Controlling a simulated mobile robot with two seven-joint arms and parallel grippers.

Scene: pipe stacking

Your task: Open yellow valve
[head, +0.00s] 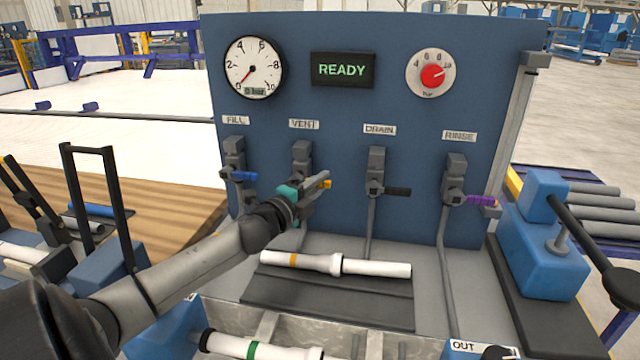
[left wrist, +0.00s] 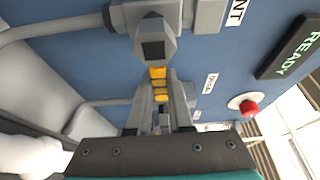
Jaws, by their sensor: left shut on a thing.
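The yellow valve sits under the VENT label on the blue panel. Its yellow handle (head: 326,184) points to the right, level like the other handles, and is mostly hidden by my fingers in the head view. My left gripper (head: 318,186) is at this handle. In the left wrist view the yellow handle (left wrist: 158,73) runs from the grey valve body (left wrist: 153,45) in between the two fingers of my left gripper (left wrist: 160,100), which are shut on it. My right gripper is not in view.
Blue (head: 243,175), black (head: 397,191) and purple (head: 481,200) valve handles sit beside it under FILL, DRAIN and RINSE. The gauge (head: 253,68) needle points low, near zero. The display (head: 342,69) reads READY. A white pipe (head: 375,268) lies on the dark mat below.

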